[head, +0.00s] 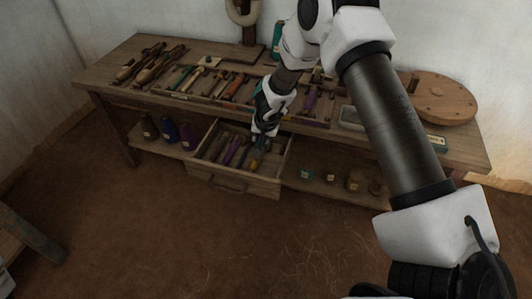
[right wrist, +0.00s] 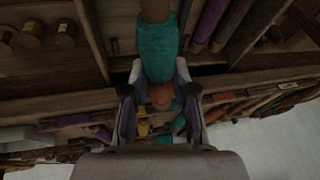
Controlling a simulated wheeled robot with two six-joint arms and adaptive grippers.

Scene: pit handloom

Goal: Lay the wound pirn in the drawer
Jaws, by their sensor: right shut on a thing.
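The drawer (head: 232,181) is pulled out from under the wooden bench, and several pirns, some of them purple, lie in it. My right gripper (head: 263,133) reaches down over the right part of the open drawer. It is shut on a teal wound pirn (right wrist: 160,50), which stands out clearly between its fingers in the right wrist view. In the head view the held pirn is small and mostly hidden by the gripper. Whether it touches the drawer floor or other pirns, I cannot tell. My left gripper is not in view.
The bench top (head: 120,52) bears shuttles (head: 150,62), a rack of coloured pirns and tools, and a round wooden disc (head: 437,97). Purple and dark cones (head: 189,136) stand on the shelf left of the drawer; small jars (head: 354,180) stand right. The floor in front is clear.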

